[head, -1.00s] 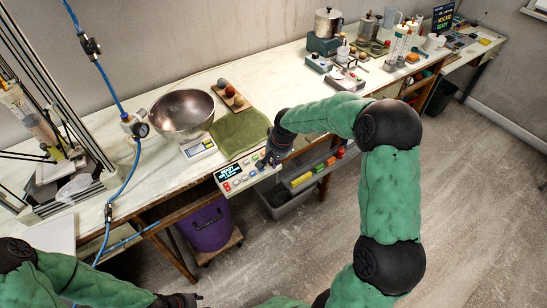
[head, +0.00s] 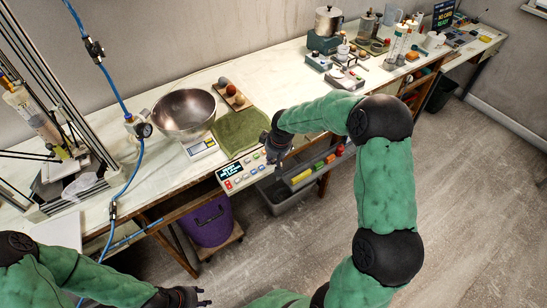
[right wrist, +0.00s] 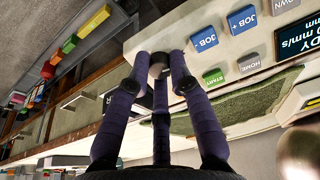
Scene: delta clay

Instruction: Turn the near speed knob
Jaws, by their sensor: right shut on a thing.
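The control panel (head: 240,173) is a pale box on the bench's front edge, with a dark display and coloured buttons. My right gripper (head: 277,158) is at its right end.
A steel bowl (head: 184,113) on a scale and a green cloth (head: 240,132) lie behind the panel. A grey bin (head: 285,196) and a purple bucket (head: 208,222) stand below the bench. A blue hose (head: 134,180) hangs at the left. The floor at right is clear.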

